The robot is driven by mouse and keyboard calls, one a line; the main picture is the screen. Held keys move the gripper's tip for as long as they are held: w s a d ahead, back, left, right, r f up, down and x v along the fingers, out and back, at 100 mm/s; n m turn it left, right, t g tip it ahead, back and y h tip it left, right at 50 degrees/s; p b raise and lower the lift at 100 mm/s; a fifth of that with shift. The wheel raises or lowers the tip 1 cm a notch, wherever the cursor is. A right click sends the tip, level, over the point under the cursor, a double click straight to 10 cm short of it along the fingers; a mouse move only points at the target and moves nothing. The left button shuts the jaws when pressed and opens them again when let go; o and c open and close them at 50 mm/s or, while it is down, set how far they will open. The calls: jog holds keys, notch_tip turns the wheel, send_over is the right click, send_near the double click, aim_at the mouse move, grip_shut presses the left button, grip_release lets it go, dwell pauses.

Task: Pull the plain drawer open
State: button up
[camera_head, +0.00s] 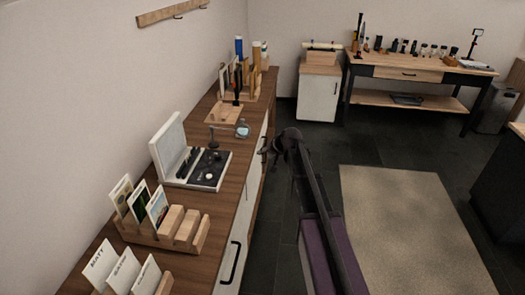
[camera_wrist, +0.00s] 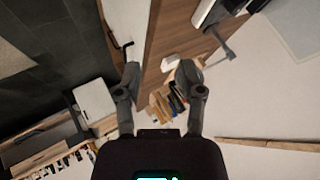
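The long sideboard has a brown wooden top (camera_head: 218,205) and white fronts (camera_head: 253,185). One front has a black bar handle (camera_head: 231,262); a dark handle (camera_wrist: 125,45) also shows in the wrist view, close to one fingertip. The far desk has a wooden drawer front (camera_head: 408,74) with a small dark handle, and it looks closed. I cannot tell which front is the plain drawer. My gripper (camera_head: 270,149) is beside the sideboard's front edge. In the wrist view its fingers (camera_wrist: 160,69) are wide apart with nothing held between them.
The sideboard bears a white open case (camera_head: 170,145), card racks (camera_head: 165,230), a glass flask (camera_head: 242,128) and upright items at its far end. A white cabinet (camera_head: 319,92) stands at the back. A beige rug (camera_head: 410,230) lies on open dark floor to the right.

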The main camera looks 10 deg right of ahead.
jog(key=s+f+n+g+h, duration=0.1)
jog(key=s+f+g+h, duration=0.1)
jog(key=s, duration=1.4)
jog(key=s+f+n+g+h, duration=0.1)
jog(key=s+g, duration=0.4)
jog(key=s, duration=1.1)
jog(key=shift+d+f+h, duration=0.3)
jog(key=shift+f+h, duration=0.5)
jog(key=shift+f, duration=0.1)
